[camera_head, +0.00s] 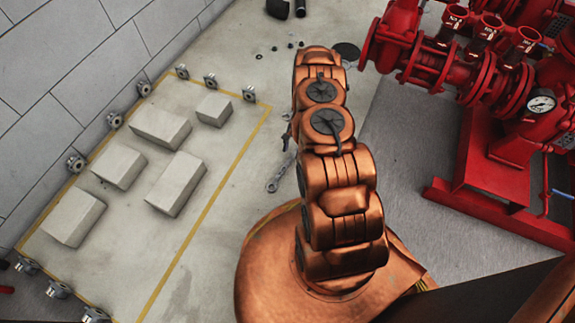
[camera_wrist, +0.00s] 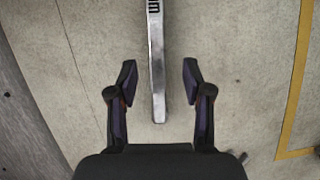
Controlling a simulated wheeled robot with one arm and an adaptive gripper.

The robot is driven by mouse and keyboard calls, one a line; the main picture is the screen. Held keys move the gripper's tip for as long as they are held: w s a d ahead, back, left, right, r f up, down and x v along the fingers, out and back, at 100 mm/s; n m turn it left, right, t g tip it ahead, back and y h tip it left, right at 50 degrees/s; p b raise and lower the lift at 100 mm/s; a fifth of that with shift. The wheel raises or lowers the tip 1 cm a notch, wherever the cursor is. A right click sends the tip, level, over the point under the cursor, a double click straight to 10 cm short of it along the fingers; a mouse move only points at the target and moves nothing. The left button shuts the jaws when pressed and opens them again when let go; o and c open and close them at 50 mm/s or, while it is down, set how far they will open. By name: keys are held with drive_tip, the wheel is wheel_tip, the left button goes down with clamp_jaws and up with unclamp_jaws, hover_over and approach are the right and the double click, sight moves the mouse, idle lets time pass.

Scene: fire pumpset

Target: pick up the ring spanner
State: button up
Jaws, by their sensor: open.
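A grey metal tool that looks like a spanner (camera_head: 274,182) lies on the pale floor just left of my arm in the head view. Its upper part runs close to the arm. In the wrist view, a straight silver bar with dark lettering (camera_wrist: 156,60) runs down from the top edge and ends between my fingers. It looks like a spanner's shank; its upper end is out of frame, so I cannot see a ring. My gripper (camera_wrist: 157,80) is open, with one finger on each side of the bar and clear gaps. In the head view my arm mostly hides the gripper.
Pale blocks (camera_head: 160,126) stand inside a yellow floor line (camera_head: 205,212) at the left, with several metal fittings around them. A red pump assembly (camera_head: 485,80) fills the right. Small dark parts and a dark disc (camera_head: 347,51) lie beyond my arm.

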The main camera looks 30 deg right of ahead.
sight(291, 159)
drive_tip(key=b+x, duration=0.1)
drive_tip(key=x, duration=0.3)
drive_tip(key=shift+s+d+b, duration=0.1)
drive_tip(key=shift+s+b, duration=0.1)
drive_tip(key=shift+b, duration=0.15)
drive_tip(key=shift+c, duration=0.4)
clamp_jaws()
